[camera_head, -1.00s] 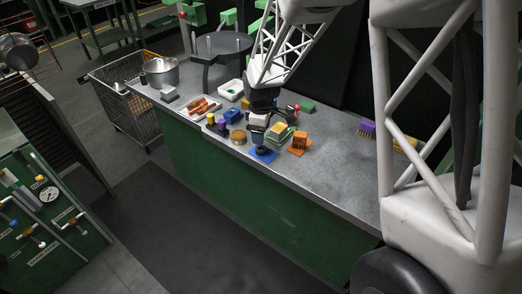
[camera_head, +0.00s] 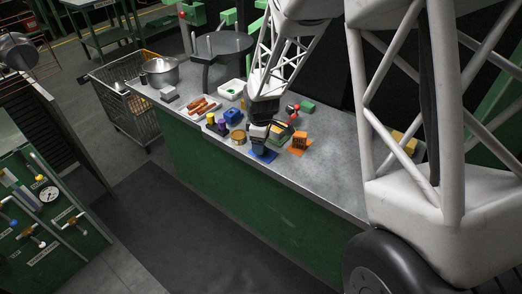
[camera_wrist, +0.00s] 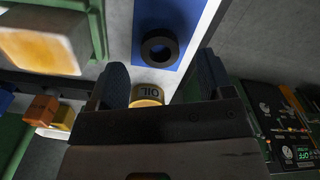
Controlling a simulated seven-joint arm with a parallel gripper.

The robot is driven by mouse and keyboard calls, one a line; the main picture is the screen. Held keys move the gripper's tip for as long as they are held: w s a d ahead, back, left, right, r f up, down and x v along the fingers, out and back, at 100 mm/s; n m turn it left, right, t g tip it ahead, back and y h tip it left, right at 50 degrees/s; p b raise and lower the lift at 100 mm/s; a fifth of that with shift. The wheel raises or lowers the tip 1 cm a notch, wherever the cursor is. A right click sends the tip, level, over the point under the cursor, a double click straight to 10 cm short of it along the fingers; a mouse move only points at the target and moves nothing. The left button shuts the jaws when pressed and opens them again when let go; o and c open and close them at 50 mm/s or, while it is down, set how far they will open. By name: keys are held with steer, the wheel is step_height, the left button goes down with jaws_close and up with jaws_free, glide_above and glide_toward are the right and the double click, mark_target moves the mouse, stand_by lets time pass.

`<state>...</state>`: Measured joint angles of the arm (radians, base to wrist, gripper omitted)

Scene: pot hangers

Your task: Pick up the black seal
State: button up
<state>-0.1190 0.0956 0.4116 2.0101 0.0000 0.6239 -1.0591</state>
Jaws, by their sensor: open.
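The black seal (camera_wrist: 160,48) is a thick dark ring lying flat on a blue mat (camera_wrist: 204,28) in the wrist view. Its round hole faces the camera. My gripper (camera_wrist: 160,72) has its two dark fingers spread apart, with nothing between them touching. The seal appears just beyond the fingertips and between them. In the head view my gripper (camera_head: 258,145) is over the blue mat (camera_head: 265,157) and hides the seal.
A yellow tin marked OIL (camera_wrist: 147,94) shows between the fingers. An orange block (camera_head: 300,139) stands on an orange mat, right of my gripper. The bench front right (camera_head: 325,180) is clear.

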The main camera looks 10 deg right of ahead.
steer(key=shift+f, duration=1.35)
steer(key=c, duration=1)
